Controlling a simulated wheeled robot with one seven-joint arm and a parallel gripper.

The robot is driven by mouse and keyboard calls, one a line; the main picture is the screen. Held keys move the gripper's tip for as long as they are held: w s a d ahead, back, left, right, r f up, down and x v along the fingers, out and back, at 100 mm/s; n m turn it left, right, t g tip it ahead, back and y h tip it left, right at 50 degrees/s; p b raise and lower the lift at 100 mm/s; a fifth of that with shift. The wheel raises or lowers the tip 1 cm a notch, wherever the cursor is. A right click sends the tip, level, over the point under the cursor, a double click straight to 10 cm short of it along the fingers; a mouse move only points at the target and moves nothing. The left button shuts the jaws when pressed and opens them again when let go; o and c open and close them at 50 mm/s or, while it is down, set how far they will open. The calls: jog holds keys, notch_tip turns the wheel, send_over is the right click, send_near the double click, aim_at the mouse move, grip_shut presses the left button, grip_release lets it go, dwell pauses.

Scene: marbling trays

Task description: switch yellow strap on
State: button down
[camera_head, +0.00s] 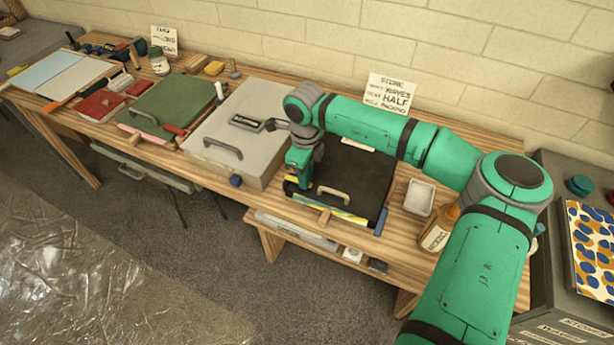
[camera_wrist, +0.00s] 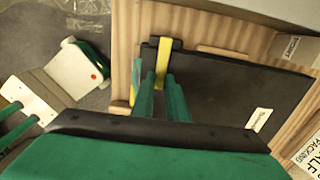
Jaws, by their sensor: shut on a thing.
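A black tray (camera_head: 362,172) with a light handle lies on the wooden bench in the head view, and its dark flat top also fills the right of the wrist view (camera_wrist: 235,92). A yellow strap (camera_wrist: 162,60) runs over the tray's edge near one corner in the wrist view. My gripper (camera_wrist: 160,100) points down at that edge, its two green fingers on the yellow strap, shut on it. Part of the strap is hidden between the fingers. In the head view, my gripper (camera_head: 298,183) is at the tray's left side, and its fingertips are hard to make out.
A grey case (camera_head: 225,165) with a handle stands close left of my gripper. A white dish (camera_head: 419,197) and a bottle (camera_head: 438,230) stand right of the tray. A sign (camera_head: 388,92) leans on the wall behind. Green and red boards (camera_head: 170,105) lie farther left.

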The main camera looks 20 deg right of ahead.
jog(key=c, duration=1.7)
grip_release()
notch_tip(320, 180, up, 11)
jog(key=shift+f, duration=0.1)
